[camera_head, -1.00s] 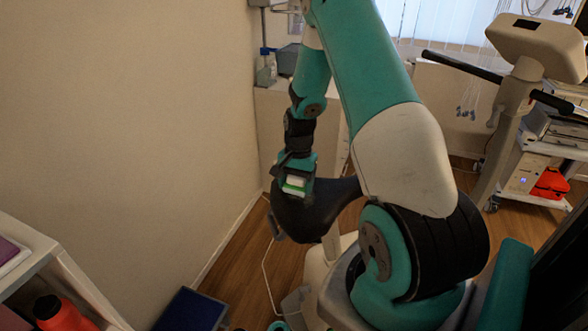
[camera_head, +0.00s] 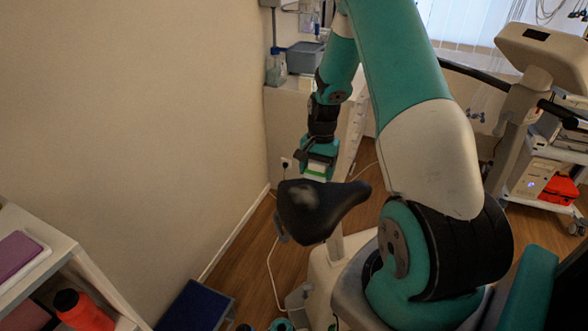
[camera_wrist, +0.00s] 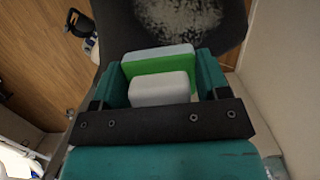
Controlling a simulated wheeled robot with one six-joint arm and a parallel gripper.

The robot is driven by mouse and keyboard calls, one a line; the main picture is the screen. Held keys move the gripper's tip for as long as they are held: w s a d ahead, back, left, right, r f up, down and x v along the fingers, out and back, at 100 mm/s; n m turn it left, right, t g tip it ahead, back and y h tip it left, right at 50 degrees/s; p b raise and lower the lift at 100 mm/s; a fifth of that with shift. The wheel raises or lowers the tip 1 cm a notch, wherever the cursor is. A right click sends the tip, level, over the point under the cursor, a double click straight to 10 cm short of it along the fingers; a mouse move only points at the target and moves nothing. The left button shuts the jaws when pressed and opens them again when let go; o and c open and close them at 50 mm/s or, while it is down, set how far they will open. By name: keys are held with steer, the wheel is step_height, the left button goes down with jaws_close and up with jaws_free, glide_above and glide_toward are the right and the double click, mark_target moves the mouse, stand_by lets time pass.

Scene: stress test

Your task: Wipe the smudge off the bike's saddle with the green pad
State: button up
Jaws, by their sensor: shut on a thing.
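The black bike saddle (camera_head: 308,222) stands at the centre of the head view, its nose pointing right. A pale grey smudge (camera_head: 300,192) shows on its upper left; in the wrist view the smudge (camera_wrist: 180,18) lies at the top, just beyond the pad. My gripper (camera_head: 318,162) is shut on the green pad (camera_head: 315,173), at the saddle's far edge. In the wrist view my gripper (camera_wrist: 164,78) has its fingers on both sides of the pad (camera_wrist: 160,66), which has a white block and a pale face. I cannot tell whether the pad touches the saddle.
A plain wall (camera_head: 130,110) runs along the left. A white cabinet (camera_head: 290,125) with a grey box stands behind my gripper. A shelf (camera_head: 75,265) with a red bottle (camera_head: 82,310) is at lower left, and a blue box (camera_head: 195,308) is on the floor.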

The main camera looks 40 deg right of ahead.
steer(key=shift+r+p, duration=0.8)
steer(key=shift+r, duration=0.6)
